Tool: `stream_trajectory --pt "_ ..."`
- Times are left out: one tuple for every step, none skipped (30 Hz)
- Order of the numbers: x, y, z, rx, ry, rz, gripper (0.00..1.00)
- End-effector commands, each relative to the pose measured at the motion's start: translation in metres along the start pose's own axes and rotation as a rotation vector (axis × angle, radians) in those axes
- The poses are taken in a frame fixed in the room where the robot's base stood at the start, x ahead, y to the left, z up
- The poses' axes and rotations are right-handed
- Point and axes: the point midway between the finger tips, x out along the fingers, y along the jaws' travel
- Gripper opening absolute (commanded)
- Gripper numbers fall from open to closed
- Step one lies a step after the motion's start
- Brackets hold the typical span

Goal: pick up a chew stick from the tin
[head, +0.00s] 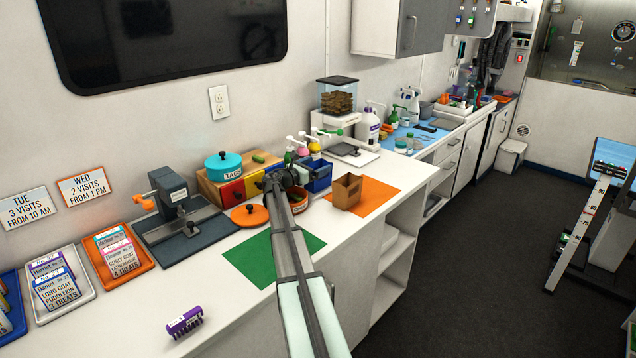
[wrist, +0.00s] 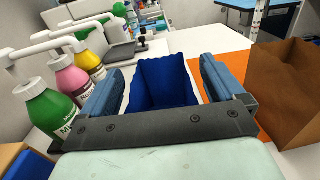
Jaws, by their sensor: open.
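My gripper (head: 284,178) is over the counter, open, with nothing between its jaws. In the wrist view its two blue-padded fingers (wrist: 160,70) point toward a dark blue open bin (wrist: 163,82), which appears between and beyond them. The bin also shows beside my gripper in the head view (head: 318,176). An orange round lid with a knob (head: 250,215) lies flat on the counter. A reddish round container, perhaps the tin, is just right of the lid, mostly hidden by my arm. I cannot make out any chew stick, and no tin shows in the wrist view.
Pump bottles, green (wrist: 48,113), pink (wrist: 70,78) and yellow (wrist: 88,62), stand left of the bin. A brown paper bag (head: 347,191) stands on an orange mat (head: 378,197). A teal pot (head: 222,167) sits on a drawer box. A green mat (head: 250,262) is bare beside my arm.

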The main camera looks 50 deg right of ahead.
Motion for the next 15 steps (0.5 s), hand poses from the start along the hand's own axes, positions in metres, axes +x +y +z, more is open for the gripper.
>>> stream_trajectory --pt "0.0073 0.0005 0.0001 0.000 0.000 -0.002 0.96" --pt "0.0098 0.0003 0.0001 0.000 0.000 -0.002 0.96" --pt "0.0119 0.0001 0.0001 0.000 0.000 -0.001 0.96" --pt "0.0127 0.0000 0.0001 0.000 0.000 -0.001 0.96" --pt "0.0130 0.0000 0.0001 0.000 0.000 0.000 0.96" --pt "0.0129 -0.0002 0.0001 0.000 0.000 0.000 0.96" --pt "0.0127 -0.0003 0.0001 0.000 0.000 0.000 0.96" --pt "0.0126 -0.0003 0.0002 0.000 0.000 0.000 0.96" --pt "0.0124 -0.0003 0.0002 0.000 0.000 0.000 0.96" --pt "0.0124 -0.0003 0.0002 0.000 0.000 0.000 0.96" --pt "0.0124 -0.0003 0.0002 0.000 0.000 0.000 0.93" --pt "0.0124 -0.0003 0.0001 0.000 0.000 0.000 0.89" --pt "0.0123 -0.0003 0.0001 0.000 0.000 0.000 0.86" --pt "0.0123 -0.0003 0.0001 0.000 0.000 0.000 0.83" --pt "0.0122 -0.0003 0.0001 0.000 0.000 0.000 0.79"
